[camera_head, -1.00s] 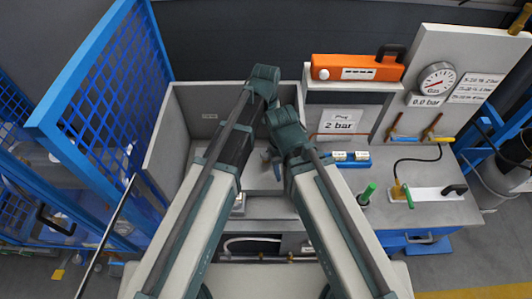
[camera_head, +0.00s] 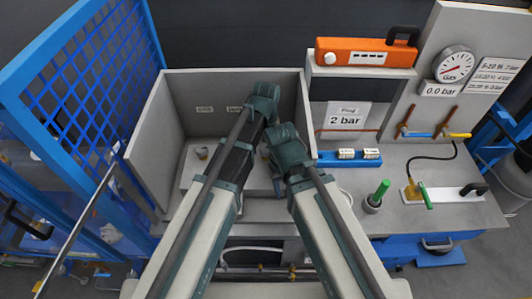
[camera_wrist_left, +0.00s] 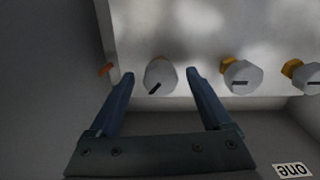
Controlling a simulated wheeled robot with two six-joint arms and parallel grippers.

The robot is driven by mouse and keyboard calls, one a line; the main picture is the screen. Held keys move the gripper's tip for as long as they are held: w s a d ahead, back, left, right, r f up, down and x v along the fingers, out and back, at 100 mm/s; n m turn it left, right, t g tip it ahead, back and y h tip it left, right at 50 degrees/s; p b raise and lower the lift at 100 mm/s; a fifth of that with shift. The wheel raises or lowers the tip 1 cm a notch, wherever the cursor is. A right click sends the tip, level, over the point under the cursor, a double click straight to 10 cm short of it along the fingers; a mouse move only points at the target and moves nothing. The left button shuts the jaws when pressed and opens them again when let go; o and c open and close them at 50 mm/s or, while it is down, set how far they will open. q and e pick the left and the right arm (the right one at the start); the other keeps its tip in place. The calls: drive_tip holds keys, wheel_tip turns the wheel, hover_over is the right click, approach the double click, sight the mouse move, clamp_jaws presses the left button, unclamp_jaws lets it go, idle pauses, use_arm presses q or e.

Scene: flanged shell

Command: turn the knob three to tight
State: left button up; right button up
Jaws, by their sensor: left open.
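In the left wrist view, a row of pale rounded knobs with dark pointer marks sits on a light block. One knob (camera_wrist_left: 158,78) is between the tips of my left gripper (camera_wrist_left: 159,72), which is open; I cannot tell whether a finger touches it. A second knob (camera_wrist_left: 241,78) and a third knob (camera_wrist_left: 302,79) sit to the right. An upside-down "one" label (camera_wrist_left: 292,170) is at lower right; no "three" label is readable. In the head view, a knob (camera_head: 202,152) shows in the grey bay, and my arms hide much of the row. My right gripper is not clearly visible.
The grey bay (camera_head: 165,120) has walls at left, back and right. A blue mesh fence (camera_head: 95,85) stands left. To the right are an orange case (camera_head: 340,57), a "2 bar" sign (camera_head: 345,116), a gauge (camera_head: 456,65) and a green-handled tool (camera_head: 378,194).

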use_arm(q)
drive_tip(key=shift+f, duration=0.15)
drive_tip(key=shift+c, duration=0.3)
clamp_jaws()
drive_tip(key=shift+m, duration=0.3)
drive_tip(key=m, duration=0.4)
drive_tip(key=shift+a, duration=0.1)
drive_tip(key=m, duration=0.5)
drive_tip(key=shift+m, duration=0.3)
idle(0.4)
